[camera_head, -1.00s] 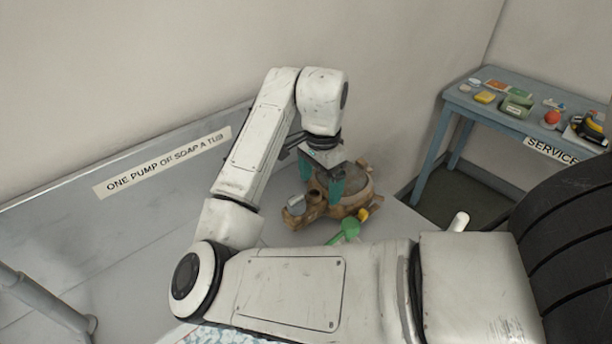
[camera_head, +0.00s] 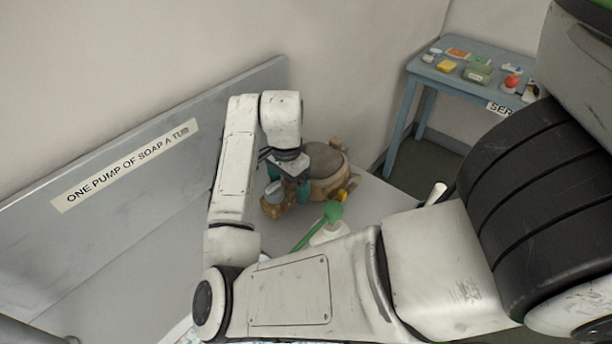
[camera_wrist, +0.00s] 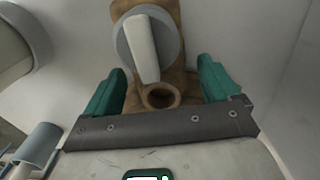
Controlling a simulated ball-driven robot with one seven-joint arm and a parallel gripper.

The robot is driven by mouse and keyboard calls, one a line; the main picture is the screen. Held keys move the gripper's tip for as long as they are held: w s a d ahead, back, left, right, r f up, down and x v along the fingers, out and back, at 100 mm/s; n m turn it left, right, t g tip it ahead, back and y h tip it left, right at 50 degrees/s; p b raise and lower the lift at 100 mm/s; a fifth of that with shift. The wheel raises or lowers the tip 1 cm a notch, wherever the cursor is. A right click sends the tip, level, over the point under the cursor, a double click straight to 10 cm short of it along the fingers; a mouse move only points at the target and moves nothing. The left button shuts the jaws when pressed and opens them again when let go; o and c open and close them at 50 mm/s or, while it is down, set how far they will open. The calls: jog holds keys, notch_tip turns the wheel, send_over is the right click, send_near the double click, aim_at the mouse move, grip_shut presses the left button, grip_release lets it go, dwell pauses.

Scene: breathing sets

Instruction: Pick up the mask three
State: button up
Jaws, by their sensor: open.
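A brown breathing set with a large round grey-brown face (camera_head: 325,162) stands on the grey bench by the wall. A smaller brown part with a grey round piece (camera_head: 272,190) is at its left; I cannot tell whether the two are joined. No number shows, so I cannot tell which is mask three. My gripper (camera_head: 289,188) is open, its green fingers pointing down beside the smaller part. In the wrist view, a brown body (camera_wrist: 187,85) with a grey disc, a white bar and a brown ring lies between and beyond my open fingers (camera_wrist: 162,70). Nothing is gripped.
A small yellow piece (camera_head: 350,190) is at the set's right. A blue side table (camera_head: 420,72) holds several small items. The bench left of my arm is clear.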

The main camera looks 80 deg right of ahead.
jog(key=shift+f, duration=0.9)
jog(key=shift+r, duration=0.1)
jog(key=c, duration=1.4)
